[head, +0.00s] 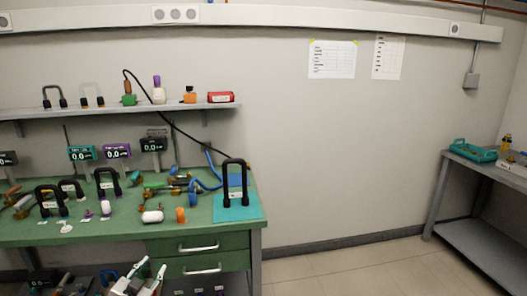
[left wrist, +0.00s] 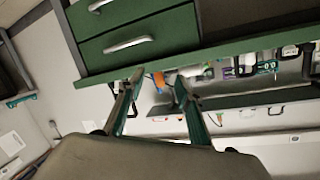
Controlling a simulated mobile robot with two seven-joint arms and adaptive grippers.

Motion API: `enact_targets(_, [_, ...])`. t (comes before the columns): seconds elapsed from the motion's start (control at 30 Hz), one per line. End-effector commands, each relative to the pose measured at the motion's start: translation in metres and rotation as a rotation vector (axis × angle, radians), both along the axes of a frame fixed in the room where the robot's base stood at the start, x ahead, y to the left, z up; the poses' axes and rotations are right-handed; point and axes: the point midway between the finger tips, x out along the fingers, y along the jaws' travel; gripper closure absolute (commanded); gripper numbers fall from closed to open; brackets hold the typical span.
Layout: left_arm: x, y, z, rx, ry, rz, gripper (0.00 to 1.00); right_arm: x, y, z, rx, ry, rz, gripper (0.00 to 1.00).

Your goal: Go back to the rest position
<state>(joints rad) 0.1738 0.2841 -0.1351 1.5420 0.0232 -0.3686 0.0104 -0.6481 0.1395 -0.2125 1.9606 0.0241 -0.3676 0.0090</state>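My left gripper (head: 151,268) is at the bottom of the head view, in front of the green workbench (head: 120,232) and left of its drawers. In the left wrist view its two fingers (left wrist: 158,78) stand apart with nothing between them, so it is open and empty. The bench's front edge and green drawers (left wrist: 140,35) show upside down beyond the fingertips. The gripper looks clear of the bench, though the exact gap is hard to tell. My right gripper is in neither view.
Black-handled tools, small displays (head: 117,151) and a black handle on a teal mat (head: 236,205) crowd the bench. A wall shelf (head: 120,109) holds small items. A grey side table (head: 490,172) with a teal tray (head: 474,150) stands at right. The floor between (head: 350,270) is clear.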

Motion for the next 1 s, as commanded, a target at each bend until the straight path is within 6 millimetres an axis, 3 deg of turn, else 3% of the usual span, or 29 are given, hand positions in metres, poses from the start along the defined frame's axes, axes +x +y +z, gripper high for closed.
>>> enact_targets(0.03, [-0.029, -0.017, -0.030, -0.016, 0.042, -0.018, 0.65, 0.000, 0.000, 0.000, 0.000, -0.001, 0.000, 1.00])
enact_targets(0.1, [-0.066, -0.036, -0.061, -0.038, 0.090, -0.038, 0.65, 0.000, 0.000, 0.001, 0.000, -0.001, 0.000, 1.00])
enact_targets(0.3, [-0.180, -0.087, -0.129, -0.112, 0.223, -0.083, 0.65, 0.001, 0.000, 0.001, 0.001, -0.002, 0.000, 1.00])
enact_targets(0.5, [-0.289, -0.127, -0.164, -0.191, 0.344, -0.099, 0.65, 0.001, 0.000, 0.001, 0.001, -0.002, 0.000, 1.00])
enact_targets(0.6, [-0.328, -0.140, -0.169, -0.221, 0.386, -0.101, 0.65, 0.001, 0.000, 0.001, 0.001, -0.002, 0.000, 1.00])
enact_targets(0.7, [-0.352, -0.148, -0.171, -0.241, 0.412, -0.100, 0.65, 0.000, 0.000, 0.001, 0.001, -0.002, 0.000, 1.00])
enact_targets(0.8, [-0.364, -0.151, -0.172, -0.250, 0.425, -0.100, 0.65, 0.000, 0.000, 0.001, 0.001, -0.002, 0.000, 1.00])
enact_targets(1.0, [-0.365, -0.151, -0.172, -0.252, 0.427, -0.100, 0.65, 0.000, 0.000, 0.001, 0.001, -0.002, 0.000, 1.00])
